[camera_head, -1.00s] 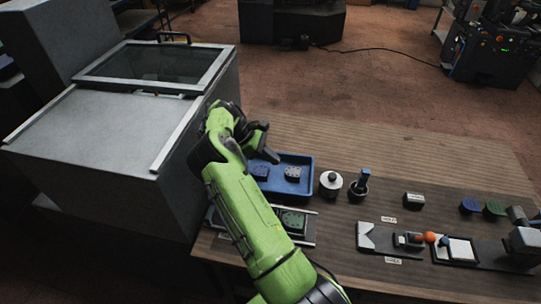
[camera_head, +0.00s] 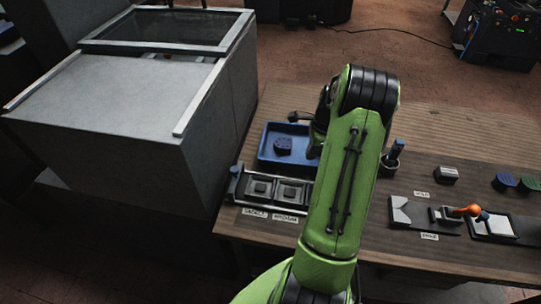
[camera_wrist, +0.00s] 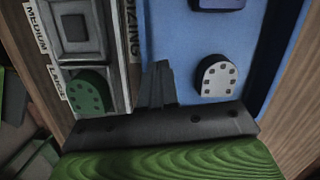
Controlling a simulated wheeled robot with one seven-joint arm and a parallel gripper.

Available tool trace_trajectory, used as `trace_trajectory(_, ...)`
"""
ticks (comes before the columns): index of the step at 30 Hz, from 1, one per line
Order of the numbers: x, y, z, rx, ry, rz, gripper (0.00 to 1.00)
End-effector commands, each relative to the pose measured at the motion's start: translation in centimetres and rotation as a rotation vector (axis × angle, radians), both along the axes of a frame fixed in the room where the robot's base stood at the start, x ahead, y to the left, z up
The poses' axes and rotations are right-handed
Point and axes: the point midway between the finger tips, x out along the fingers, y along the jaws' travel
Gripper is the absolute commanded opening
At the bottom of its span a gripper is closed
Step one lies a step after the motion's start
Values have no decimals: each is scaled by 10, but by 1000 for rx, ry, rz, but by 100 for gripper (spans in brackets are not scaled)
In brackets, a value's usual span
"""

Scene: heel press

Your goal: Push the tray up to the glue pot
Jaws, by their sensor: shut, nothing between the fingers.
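The blue tray (camera_head: 267,151) lies on the table beside the grey press box in the head view. A blue heel piece (camera_head: 284,145) is in it; my arm covers its right part. The wrist view shows the tray floor (camera_wrist: 178,50) with a pale heel piece (camera_wrist: 218,78). A dark pot with a blue handle (camera_head: 393,153), apparently the glue pot, stands right of my arm, apart from the visible part of the tray. My gripper (camera_wrist: 158,70) is shut and empty, at the tray's left edge in the wrist view. Its fingertips are hidden in the head view; contact is unclear.
A sizing rack (camera_head: 272,189) lies close along the tray's near side; a green heel piece (camera_wrist: 85,92) shows in it. The grey press box (camera_head: 130,110) stands left. Fixtures (camera_head: 432,213) and a small block (camera_head: 446,175) lie right.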

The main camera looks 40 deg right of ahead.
Motion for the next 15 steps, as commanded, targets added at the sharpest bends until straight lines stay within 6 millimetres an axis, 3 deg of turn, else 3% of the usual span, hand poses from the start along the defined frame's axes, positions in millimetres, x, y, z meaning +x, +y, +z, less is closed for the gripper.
trace_trajectory(5, 16, 18, 0, 3, -1, 2, 0)
trace_trajectory(15, 64, 75, 0, 2, 0, 3, 0)
